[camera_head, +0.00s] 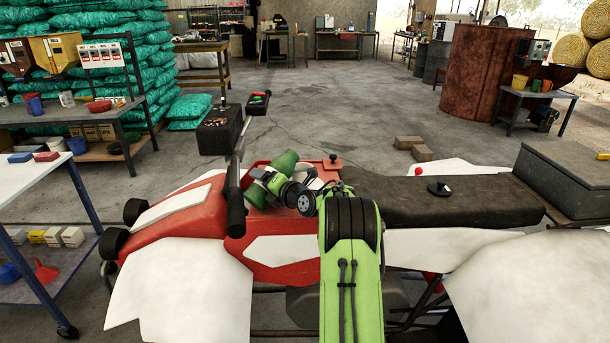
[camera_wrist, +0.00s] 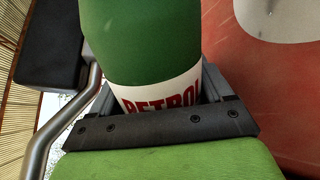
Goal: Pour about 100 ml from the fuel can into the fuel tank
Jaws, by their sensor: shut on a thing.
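The fuel can (camera_wrist: 138,45) is green with a white label reading PETROL, and it fills the middle of the wrist view. My gripper (camera_wrist: 160,100) is shut around it at the label. In the head view the can (camera_head: 284,160) shows partly behind my gripper (camera_head: 268,187), leaning over the front of the quad bike. The can's mouth and any liquid are not visible. The red tank area (camera_head: 325,172) of the quad lies just beside and behind the gripper. The filler opening is hidden or too small to tell. A round black cap (camera_head: 440,188) lies on the seat.
The quad's handlebar (camera_head: 236,190) stands close left of my gripper. The black seat (camera_head: 480,205) extends to the right. A tool trolley (camera_head: 40,190) is at left, a dark box (camera_head: 570,175) at right. The concrete floor beyond the quad is mostly clear.

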